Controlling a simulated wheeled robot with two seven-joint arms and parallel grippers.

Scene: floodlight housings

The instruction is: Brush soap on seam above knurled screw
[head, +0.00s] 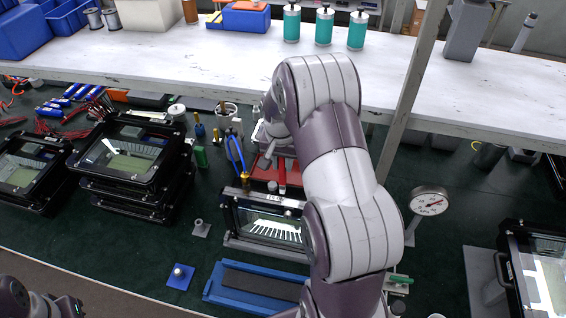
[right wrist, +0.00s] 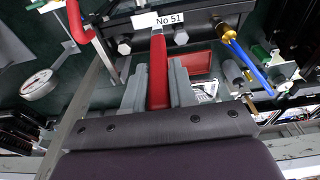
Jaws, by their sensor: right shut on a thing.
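A floodlight housing (head: 264,222) with a black frame and glass front stands in a grey fixture, and its label reads No 51. Its edge (right wrist: 95,28) crosses the top of the right wrist view. My right gripper (right wrist: 157,66) is shut on a red-handled brush (right wrist: 158,80), which points at the housing beside the label. The label hides the brush tip, so I cannot tell whether it touches the seam. A brass fitting (right wrist: 228,30) with a blue hose sits at the housing's edge. I cannot tell which part is the knurled screw. My left gripper (head: 66,305) shows only partly at the lower left.
A red tray (head: 283,168) lies behind the housing. A dial gauge (head: 430,202) stands to the right. Stacked housings (head: 130,160) are at the left, another housing (head: 545,265) at the right. A blue tray (head: 225,287) lies in front. A shelf post (head: 415,80) rises beside my right arm.

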